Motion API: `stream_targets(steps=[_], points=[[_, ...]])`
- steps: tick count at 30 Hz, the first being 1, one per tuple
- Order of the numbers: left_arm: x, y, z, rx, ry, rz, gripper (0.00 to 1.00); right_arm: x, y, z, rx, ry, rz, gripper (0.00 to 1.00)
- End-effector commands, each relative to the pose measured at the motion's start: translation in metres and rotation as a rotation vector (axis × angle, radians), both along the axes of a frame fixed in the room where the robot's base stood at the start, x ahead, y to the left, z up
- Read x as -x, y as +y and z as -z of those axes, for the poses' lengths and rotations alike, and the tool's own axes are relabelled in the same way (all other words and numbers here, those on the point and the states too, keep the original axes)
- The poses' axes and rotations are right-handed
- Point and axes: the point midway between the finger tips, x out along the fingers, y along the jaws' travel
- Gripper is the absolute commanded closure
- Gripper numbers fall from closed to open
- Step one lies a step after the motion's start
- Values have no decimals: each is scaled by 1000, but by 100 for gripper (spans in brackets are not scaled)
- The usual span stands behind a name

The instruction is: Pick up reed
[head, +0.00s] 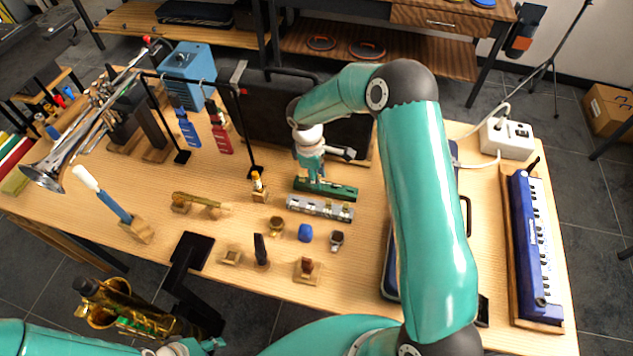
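I cannot tell for certain which small item is the reed. A slim tan-gold piece (203,200) lies on small wooden supports left of the table's middle, and a small upright piece with a pale top (257,182) stands in a wooden block to its right. My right gripper (318,178) points down right above or against a green harmonica (335,190), apart from both pieces. Its fingertips are too small to show whether it is open or shut. My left gripper (192,347) shows only partly at the bottom edge, low and away from these items, its fingers unclear.
A silver harmonica (320,207) and several small mouthpiece-like items, including a blue one (305,232), lie near the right gripper. A trumpet (85,135) is at left, a blue melodica (532,245) at right. A black hanging stand (249,130) rises behind. A saxophone (125,308) stands below the front edge.

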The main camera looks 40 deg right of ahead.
Motion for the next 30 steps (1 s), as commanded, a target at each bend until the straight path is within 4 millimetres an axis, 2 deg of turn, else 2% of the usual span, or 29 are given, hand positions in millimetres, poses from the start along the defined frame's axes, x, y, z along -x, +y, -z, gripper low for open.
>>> stream_targets(steps=[2,3,9,23,30], points=[[0,0,0,0,0,0,60,0,0,0,0,0,0,66],[0,0,0,0,0,0,60,0,0,0,0,0,0,69],[0,0,0,0,0,0,60,0,0,0,1,1,0,100],[0,0,1,0,0,0,60,0,0,-2,1,1,1,100],[0,0,4,0,0,0,60,-1,-1,-17,2,-3,1,100]])
